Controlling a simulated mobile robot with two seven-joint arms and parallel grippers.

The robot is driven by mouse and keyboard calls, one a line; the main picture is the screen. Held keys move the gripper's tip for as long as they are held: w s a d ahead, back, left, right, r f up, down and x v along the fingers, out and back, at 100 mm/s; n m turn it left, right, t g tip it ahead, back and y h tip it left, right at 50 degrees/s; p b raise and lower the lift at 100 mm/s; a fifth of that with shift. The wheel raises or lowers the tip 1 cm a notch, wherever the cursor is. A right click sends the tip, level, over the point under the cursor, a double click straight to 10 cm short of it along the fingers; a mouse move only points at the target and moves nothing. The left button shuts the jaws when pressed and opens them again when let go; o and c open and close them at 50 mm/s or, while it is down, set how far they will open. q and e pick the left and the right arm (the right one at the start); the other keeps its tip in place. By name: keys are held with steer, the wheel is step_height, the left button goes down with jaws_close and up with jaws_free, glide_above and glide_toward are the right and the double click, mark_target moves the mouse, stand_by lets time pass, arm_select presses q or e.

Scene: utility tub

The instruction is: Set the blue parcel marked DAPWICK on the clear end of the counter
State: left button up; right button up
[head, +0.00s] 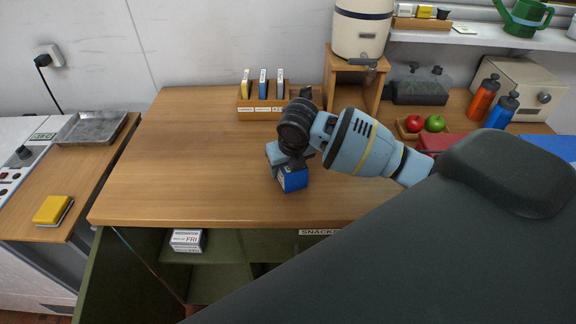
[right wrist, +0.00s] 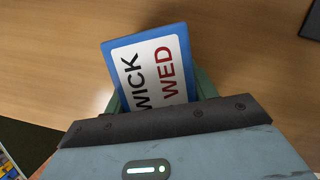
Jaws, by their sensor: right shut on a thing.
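The blue parcel (head: 293,180) is in my right gripper (head: 288,164), over the front middle of the wooden counter (head: 190,150). In the right wrist view the parcel (right wrist: 109,55) has a white label reading "WICK" and, in red, "WED"; the start of the name is hidden by the gripper. The gripper's fingers (right wrist: 160,95) are on both sides of the parcel. I cannot tell whether the parcel touches the counter. The left part of the counter is bare. My left gripper is not in view.
A wooden rack (head: 262,107) with several small boxes stands at the back, beside a drinks dispenser (head: 361,30) on a stand. Apples (head: 414,123), bottles (head: 482,97) and a toaster-like appliance (head: 520,85) crowd the right. A white FRI box (head: 187,240) sits on a shelf below.

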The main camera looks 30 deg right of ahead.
steer(key=o, duration=1.1)
steer(key=shift+f, duration=0.1)
steer(key=v, duration=1.2)
